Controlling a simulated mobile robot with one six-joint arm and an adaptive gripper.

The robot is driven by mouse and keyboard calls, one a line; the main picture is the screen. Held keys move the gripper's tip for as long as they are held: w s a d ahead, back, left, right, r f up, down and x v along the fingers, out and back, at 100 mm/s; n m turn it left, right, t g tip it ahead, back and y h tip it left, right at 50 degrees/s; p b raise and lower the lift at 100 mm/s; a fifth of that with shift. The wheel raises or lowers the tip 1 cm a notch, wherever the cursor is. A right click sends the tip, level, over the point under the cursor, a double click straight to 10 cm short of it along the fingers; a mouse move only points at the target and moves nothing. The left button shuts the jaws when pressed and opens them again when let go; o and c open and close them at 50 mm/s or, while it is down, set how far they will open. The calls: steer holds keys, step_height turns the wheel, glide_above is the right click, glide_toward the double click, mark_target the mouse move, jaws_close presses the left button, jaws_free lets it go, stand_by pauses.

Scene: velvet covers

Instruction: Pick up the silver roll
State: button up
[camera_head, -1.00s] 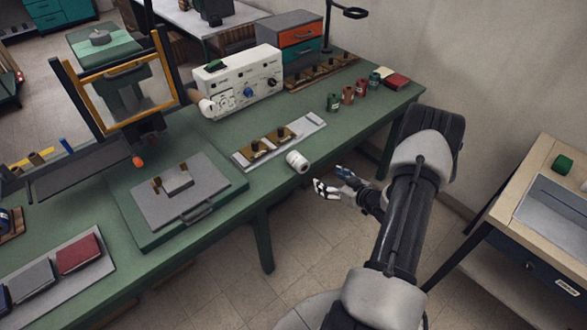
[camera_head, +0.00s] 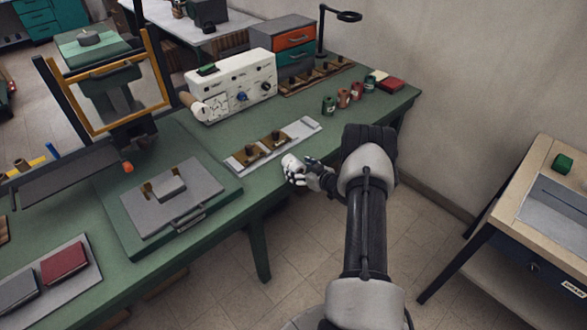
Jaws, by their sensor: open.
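A small pale white-silver roll (camera_head: 290,161) lies near the front edge of the green bench, just right of a grey plate with brass fittings. My gripper (camera_head: 297,178) is open at the roll's near side, with its fingers overlapping the roll's lower part in the picture. I cannot tell whether the fingers touch it. Part of the roll is hidden behind the fingers.
The grey plate (camera_head: 306,128) with brass pieces lies close to the roll. A white control box (camera_head: 231,88) stands behind. Several small coloured rolls (camera_head: 343,98) stand to the right. A press base (camera_head: 205,196) is at left. Bare green bench lies right of the roll.

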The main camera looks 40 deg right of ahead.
mark_target(298, 164)
steer(key=shift+w+f, duration=0.2)
steer(key=shift+w, duration=0.25)
steer(key=shift+r, duration=0.1)
steer(key=c, duration=1.4)
steer(key=shift+o, duration=0.2)
steer(key=shift+r, duration=0.1)
step_height(298, 164, up, 20)
steer(key=p, duration=0.5)
